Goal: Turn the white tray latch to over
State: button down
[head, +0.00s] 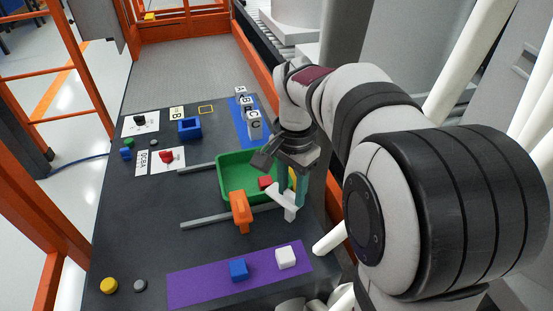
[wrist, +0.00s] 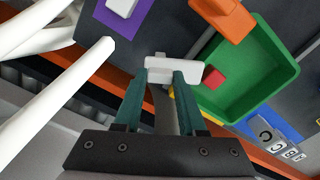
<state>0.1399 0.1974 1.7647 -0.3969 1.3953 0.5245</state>
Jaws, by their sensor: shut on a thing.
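The white tray latch (head: 285,203) is at the right front corner of the green tray (head: 222,191) in the head view. Its white bar (wrist: 173,68) shows at the fingertips in the wrist view. My gripper (wrist: 163,80) has its two dark green fingers on either side of the latch's stem and is shut on it. In the head view my gripper (head: 291,185) comes down beside the tray's right side. The fingers hide part of the latch. A red cube (head: 265,183) lies in the tray.
An orange handle (head: 240,210) stands at the tray's front edge, left of the latch. Grey rails (head: 215,219) run left from the tray. A purple mat (head: 205,287) with a blue block (head: 239,270) and a white block (head: 286,257) lies in front. Lettered blocks (head: 254,125) stand behind.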

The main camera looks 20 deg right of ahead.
jog(key=m, duration=0.5)
jog(key=shift+m, duration=0.3)
dwell(0.4)
jog(key=shift+c, duration=2.4)
grip_release()
jog(key=shift+r, duration=0.1)
notch_tip(320, 180, up, 16)
